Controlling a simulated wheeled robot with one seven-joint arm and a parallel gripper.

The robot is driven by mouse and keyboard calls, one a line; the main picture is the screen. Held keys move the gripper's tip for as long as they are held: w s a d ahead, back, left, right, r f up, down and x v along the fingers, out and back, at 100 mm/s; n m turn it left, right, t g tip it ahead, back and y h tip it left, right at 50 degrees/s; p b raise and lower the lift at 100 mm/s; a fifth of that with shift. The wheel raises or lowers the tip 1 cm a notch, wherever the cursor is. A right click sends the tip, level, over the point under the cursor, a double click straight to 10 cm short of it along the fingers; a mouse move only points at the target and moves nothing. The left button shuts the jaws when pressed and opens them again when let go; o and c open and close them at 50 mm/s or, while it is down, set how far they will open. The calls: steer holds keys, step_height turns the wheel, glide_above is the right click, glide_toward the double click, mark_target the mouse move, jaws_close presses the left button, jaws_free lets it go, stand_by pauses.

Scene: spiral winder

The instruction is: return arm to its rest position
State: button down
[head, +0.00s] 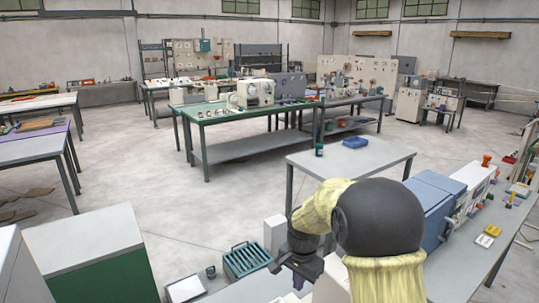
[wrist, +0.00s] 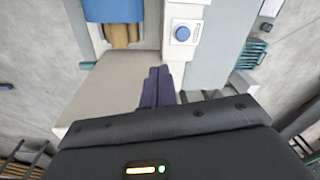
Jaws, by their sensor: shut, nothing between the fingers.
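My arm rises in front of the bench at the lower right of the head view, with pale yellow sleeves and a large dark round joint. My gripper (wrist: 157,88) shows in the wrist view as two dark purple fingers pressed together, with nothing between them. It hangs over a pale beige box-like surface (wrist: 108,88). In the head view my gripper's dark body (head: 300,255) is low at the centre, left of the arm's round joint. Its fingertips are hard to make out there.
A blue knob (wrist: 182,33) sits on a white panel near the fingers. A teal slatted crate (head: 247,260) stands left of my gripper. A blue machine cover (head: 432,205) is right of my arm. A grey table (head: 350,165) stands beyond. Open concrete floor (head: 190,215) lies left.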

steer(key=s+d+n+t, duration=0.1)
steer(key=s+d+n, duration=0.2)
steer(key=s, duration=0.6)
steer(key=s+d+r+n, duration=0.1)
steer(key=s+d+n, duration=0.3)
steer(key=s, duration=0.5)
steer(key=shift+s+d+r+n+t, duration=0.25)
steer(key=shift+s+n+t, duration=0.15)
steer(key=shift+n, duration=0.2)
